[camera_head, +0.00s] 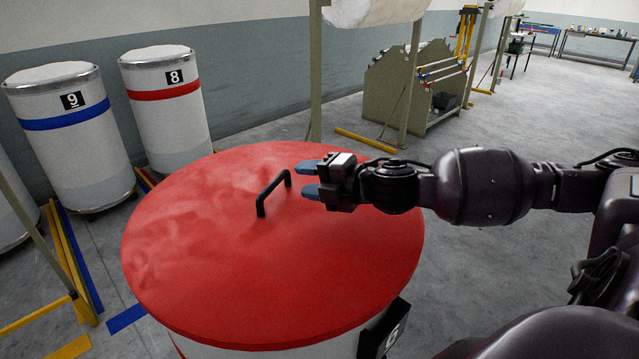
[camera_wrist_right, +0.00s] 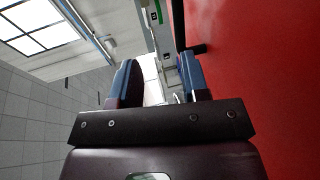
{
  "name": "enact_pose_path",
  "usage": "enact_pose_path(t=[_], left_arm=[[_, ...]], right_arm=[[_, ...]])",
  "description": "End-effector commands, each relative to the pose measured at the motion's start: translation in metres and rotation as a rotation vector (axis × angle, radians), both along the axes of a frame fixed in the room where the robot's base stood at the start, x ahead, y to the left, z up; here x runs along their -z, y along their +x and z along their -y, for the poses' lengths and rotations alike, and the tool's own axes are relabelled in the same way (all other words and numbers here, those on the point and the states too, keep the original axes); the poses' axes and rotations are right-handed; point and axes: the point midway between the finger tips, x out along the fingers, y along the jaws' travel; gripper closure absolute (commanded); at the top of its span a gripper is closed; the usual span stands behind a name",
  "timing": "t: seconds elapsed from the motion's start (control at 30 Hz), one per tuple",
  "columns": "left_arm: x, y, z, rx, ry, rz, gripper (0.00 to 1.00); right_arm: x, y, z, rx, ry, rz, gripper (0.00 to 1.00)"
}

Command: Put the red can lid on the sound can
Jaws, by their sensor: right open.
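The round red can lid (camera_head: 210,270) lies on top of a white can (camera_head: 270,352) with a black number plate 6 (camera_head: 394,336); the lid hides nearly all of this can. A black bar handle (camera_head: 272,192) stands up at the lid's middle. My right gripper (camera_head: 306,179) is open and empty, just right of the handle, its fingertips pointing left towards it and apart from it. In the right wrist view, the red lid (camera_wrist_right: 265,90) fills the right side, beside the open fingers (camera_wrist_right: 158,62). My left gripper is out of view. I cannot tell which can is the sound one.
White can 9 (camera_head: 75,150) with a blue band and white can 8 (camera_head: 168,120) with a red band stand by the wall. A machine frame (camera_head: 400,100) stands behind the lid. Yellow and blue strips (camera_head: 78,250) are at left.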

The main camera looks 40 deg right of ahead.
Motion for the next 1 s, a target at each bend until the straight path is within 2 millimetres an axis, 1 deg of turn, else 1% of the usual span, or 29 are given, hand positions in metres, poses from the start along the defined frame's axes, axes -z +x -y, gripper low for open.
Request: enact_pose_path(t=[0.1, 0.33, 1.0], left_arm=[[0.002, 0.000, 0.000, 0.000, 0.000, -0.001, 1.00], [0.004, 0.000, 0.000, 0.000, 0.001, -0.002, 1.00], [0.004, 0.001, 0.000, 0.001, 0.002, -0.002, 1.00]], right_arm=[[0.000, -0.009, 0.005, 0.002, -0.001, -0.003, 0.58], [-0.003, -0.017, 0.008, 0.001, 0.001, -0.002, 0.58], [-0.004, -0.019, 0.008, 0.001, 0.000, -0.001, 0.58]])
